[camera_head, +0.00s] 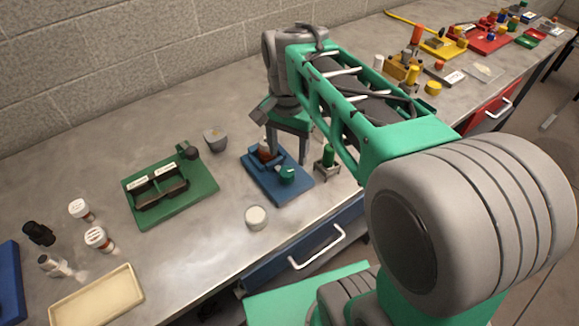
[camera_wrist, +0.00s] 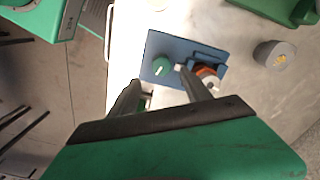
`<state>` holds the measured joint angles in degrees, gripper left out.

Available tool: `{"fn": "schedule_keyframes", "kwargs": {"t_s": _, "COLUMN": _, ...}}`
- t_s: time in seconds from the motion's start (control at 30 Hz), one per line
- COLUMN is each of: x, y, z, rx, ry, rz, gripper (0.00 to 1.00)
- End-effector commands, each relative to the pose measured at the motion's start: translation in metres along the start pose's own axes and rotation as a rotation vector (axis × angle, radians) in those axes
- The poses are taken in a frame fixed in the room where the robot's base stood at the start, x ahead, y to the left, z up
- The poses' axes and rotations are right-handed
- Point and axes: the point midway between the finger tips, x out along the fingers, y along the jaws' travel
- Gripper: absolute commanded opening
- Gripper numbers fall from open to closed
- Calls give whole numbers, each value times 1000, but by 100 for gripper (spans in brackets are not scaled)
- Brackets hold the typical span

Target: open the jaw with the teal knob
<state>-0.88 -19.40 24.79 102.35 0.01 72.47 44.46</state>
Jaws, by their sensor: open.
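The teal knob (camera_head: 287,174) sits at the front right of a small blue base plate (camera_head: 264,181) on the metal bench. In the wrist view the knob (camera_wrist: 161,67) has a pale pointer mark and lies just beyond my fingertips. A jaw fixture with an orange-brown and white part (camera_wrist: 207,76) stands beside the knob on the blue plate (camera_wrist: 186,48). In the head view my finger partly hides that part. My gripper (camera_head: 289,158) is above the plate with its fingers apart, pointing down. In the wrist view my gripper (camera_wrist: 156,78) holds nothing.
A green cylinder in a small metal stand (camera_head: 327,161) is close to the plate's right. A green board with black holders (camera_head: 170,188) lies left. A grey cup (camera_head: 215,138) stands behind and a round white-topped tin (camera_head: 256,217) in front. A blue drawer (camera_head: 300,255) is below the bench edge.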

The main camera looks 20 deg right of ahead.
Motion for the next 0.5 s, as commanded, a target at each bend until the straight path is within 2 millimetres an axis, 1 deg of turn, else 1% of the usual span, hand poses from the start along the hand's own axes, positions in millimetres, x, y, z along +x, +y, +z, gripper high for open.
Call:
{"fn": "schedule_keyframes", "kwargs": {"t_s": 0.07, "x": 4, "y": -1, "z": 1, "rx": 23, "ry": 0, "rz": 0, "gripper": 57}}
{"fn": "schedule_keyframes", "kwargs": {"t_s": 0.13, "x": 12, "y": -1, "z": 1, "rx": 25, "ry": -1, "rz": 1, "gripper": 57}}
{"fn": "schedule_keyframes", "kwargs": {"t_s": 0.4, "x": 62, "y": 0, "z": 0, "rx": 25, "ry": 0, "rz": 0, "gripper": 57}}
{"fn": "schedule_keyframes", "kwargs": {"t_s": 0.5, "x": 73, "y": 0, "z": 0, "rx": 26, "ry": 1, "rz": -1, "gripper": 57}}
